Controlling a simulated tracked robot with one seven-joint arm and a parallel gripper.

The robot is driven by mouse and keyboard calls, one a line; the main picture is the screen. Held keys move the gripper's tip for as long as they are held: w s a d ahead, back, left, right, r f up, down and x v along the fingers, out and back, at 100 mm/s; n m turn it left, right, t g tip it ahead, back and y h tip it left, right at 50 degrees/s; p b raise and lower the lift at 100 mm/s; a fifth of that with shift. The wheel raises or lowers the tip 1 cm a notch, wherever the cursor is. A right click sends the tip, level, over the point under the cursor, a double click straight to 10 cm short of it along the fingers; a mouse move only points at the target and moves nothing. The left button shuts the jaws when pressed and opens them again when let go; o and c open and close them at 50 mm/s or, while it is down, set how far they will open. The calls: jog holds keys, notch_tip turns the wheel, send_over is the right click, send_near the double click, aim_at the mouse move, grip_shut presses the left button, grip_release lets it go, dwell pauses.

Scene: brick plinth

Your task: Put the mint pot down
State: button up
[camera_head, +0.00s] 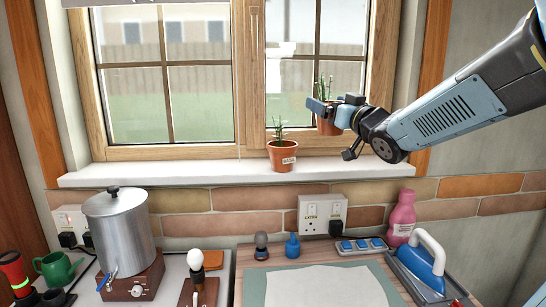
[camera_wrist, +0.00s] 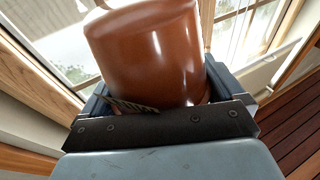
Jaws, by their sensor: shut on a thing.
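My gripper (camera_head: 332,113) is shut on a terracotta pot (camera_head: 326,128) with a green plant, at the upper right in the head view. I take this for the mint pot; its label is not readable. It is held upright, apparently above the white windowsill (camera_head: 200,173). In the wrist view the brown pot (camera_wrist: 145,50) fills the space between my gripper's fingers (camera_wrist: 155,85). A second terracotta pot (camera_head: 282,157) with a small plant and a pale label stands on the sill, left of the held pot.
The window frame (camera_head: 250,80) rises behind the sill. The sill is bare left of the standing pot and appears free to its right. Below are a metal urn (camera_head: 121,235), sockets (camera_head: 322,215), a pink bottle (camera_head: 402,218) and an iron (camera_head: 427,262) on the worktop.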

jog(key=shift+w+d+f, duration=0.5)
jog(key=shift+w+f, duration=1.6)
jog(key=shift+w, duration=0.05)
jog(key=shift+w+d+f, duration=0.5)
jog(key=shift+w+f, duration=1.65)
jog(key=shift+w, duration=0.05)
jog(key=shift+w+d+f, duration=0.5)
jog(key=shift+w+f, duration=1.6)
jog(key=shift+w, duration=0.05)
jog(key=shift+f, duration=0.15)
jog(key=o, duration=1.1)
